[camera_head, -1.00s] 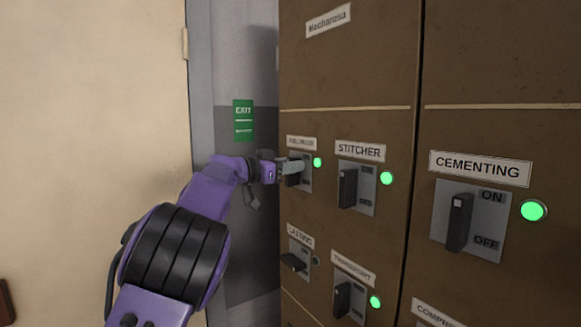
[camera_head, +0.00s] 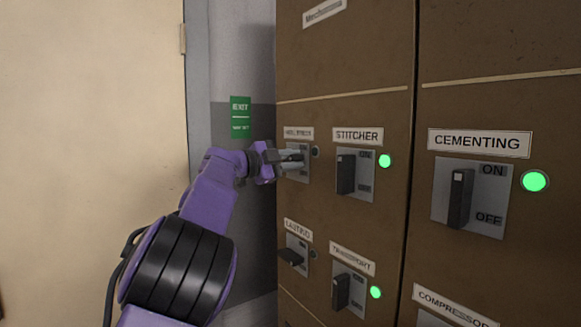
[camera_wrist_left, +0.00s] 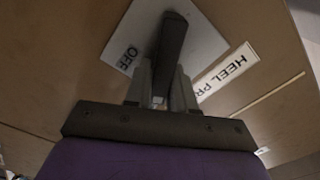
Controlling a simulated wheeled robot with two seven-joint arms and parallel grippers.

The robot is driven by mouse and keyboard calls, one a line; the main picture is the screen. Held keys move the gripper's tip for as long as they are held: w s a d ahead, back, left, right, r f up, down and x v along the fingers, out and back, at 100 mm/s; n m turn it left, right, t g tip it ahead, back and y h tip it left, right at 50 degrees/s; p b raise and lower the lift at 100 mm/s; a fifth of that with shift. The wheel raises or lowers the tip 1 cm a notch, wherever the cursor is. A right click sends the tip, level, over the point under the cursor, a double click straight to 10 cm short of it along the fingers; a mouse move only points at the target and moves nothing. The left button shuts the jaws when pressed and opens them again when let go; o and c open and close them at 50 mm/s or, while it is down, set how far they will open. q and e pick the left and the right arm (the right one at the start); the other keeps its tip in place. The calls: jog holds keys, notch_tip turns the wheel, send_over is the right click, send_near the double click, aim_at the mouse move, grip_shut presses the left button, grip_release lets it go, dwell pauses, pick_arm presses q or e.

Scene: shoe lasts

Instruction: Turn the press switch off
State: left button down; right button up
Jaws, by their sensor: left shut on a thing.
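The heel press switch has a grey plate (camera_head: 302,172) and sits at the upper left of the brown cabinet. Its lamp (camera_head: 315,152) is dark. My left gripper (camera_head: 291,157) reaches it from the left and covers most of its handle. In the left wrist view the dark handle (camera_wrist_left: 173,42) stands out from the pale plate (camera_wrist_left: 198,42), and my left gripper (camera_wrist_left: 162,80) is shut on its outer end. The word OFF shows on the plate beside the handle. My right gripper is in neither view.
The stitcher switch (camera_head: 347,175), the cementing switch (camera_head: 460,198) and the transport switch (camera_head: 341,291) have lit green lamps. The lasting switch (camera_head: 291,256), just below, has a dark lamp. A green exit sign (camera_head: 240,117) hangs on the grey wall to the left.

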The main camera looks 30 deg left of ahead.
pick_arm(q)
jog(key=m+b, duration=0.1)
jog(key=m, duration=0.1)
jog(key=f+m+b, duration=0.1)
jog(key=m+b, duration=0.1)
jog(key=m, duration=0.1)
jog(key=shift+d+f+m, duration=0.15)
jog(key=shift+m, duration=0.15)
jog(key=shift+b, duration=0.3)
jog(key=c, duration=1)
grip_release()
jog(key=shift+c, duration=0.2)
jog(key=shift+s, duration=0.1)
jog(key=b+v, duration=0.4)
jog(key=v, duration=0.6)
jog(key=shift+s, duration=0.2)
